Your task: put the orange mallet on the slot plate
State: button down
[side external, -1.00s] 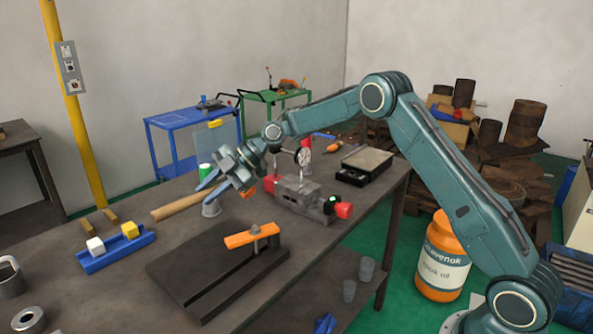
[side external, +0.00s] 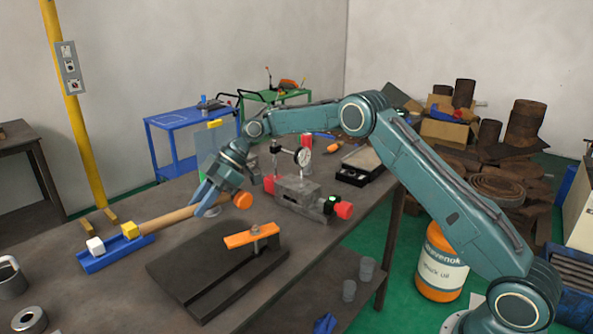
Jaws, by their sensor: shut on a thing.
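The orange mallet has a light wooden handle (side external: 170,218) and an orange head (side external: 243,200). My gripper (side external: 206,204) is shut on its handle, near the head. The handle slants down to the left, and its far end overlaps the yellow cube in the picture; I cannot tell whether they touch. The dark slot plate (side external: 185,272) lies flat on the bench in front of the mallet. An orange clamp bar (side external: 250,236) with a bolt sits across its upper right part. The gripper fingers hide part of the handle.
A blue rail (side external: 105,262) with a white cube (side external: 95,245) and a yellow cube (side external: 130,230) is at the left. A grey vise (side external: 297,191) with red ends and a dial gauge (side external: 303,157) stand right of the mallet. The plate's left part is bare.

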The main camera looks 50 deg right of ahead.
jog(key=shift+f, duration=2.45)
jog(key=shift+f, duration=2.3)
jog(key=c, duration=1.2)
grip_release()
jog(key=shift+f, duration=0.15)
jog(key=shift+f, duration=0.1)
